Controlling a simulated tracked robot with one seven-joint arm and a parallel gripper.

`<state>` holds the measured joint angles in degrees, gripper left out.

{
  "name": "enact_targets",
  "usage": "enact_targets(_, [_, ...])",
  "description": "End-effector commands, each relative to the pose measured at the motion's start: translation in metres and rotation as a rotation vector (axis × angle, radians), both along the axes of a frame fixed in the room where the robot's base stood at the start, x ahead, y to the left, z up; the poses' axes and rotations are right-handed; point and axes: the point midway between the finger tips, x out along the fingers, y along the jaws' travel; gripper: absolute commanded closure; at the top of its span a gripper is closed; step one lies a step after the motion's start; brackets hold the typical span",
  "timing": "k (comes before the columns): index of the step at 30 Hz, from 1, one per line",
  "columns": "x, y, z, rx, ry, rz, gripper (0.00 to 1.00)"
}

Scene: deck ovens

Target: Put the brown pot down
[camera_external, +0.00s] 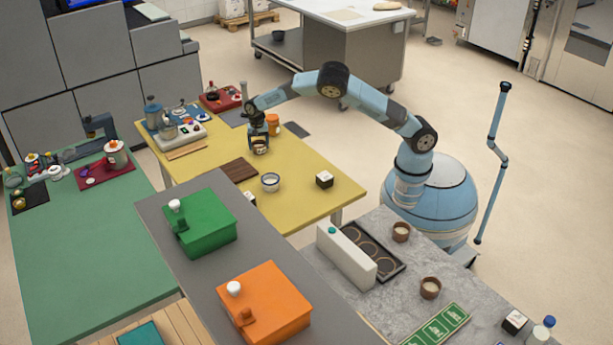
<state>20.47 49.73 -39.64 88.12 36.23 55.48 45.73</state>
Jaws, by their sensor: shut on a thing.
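My gripper (258,134) is over the yellow table (310,178), pointing down near its back edge. It is shut on the small brown pot (260,147), which shows just below the fingers with a pale band or rim. The pot looks upright. I cannot tell whether its base touches the table top or hangs slightly above it. The fingers partly hide the pot's upper part.
An orange cup (273,124) stands close behind the pot. A grey-white appliance (181,133) stands left. The table's right part is mostly clear.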

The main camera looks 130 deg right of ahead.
Motion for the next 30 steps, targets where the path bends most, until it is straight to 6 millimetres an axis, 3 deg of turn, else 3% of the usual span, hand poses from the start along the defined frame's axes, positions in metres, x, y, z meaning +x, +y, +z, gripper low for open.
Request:
enact_targets(6, [0.0, 0.0, -0.001, 0.0, 0.0, 0.0, 0.63])
enact_targets(7, [0.0, 0.0, -0.001, 0.0, 0.0, 0.0, 0.24])
enact_targets(15, [0.0, 0.0, -0.001, 0.0, 0.0, 0.0, 0.0])
enact_targets(23, [0.0, 0.0, 0.001, 0.0, 0.0, 0.0, 0.0])
enact_targets(30, [0.0, 0.0, 0.029, -0.001, -0.003, 0.0, 0.0])
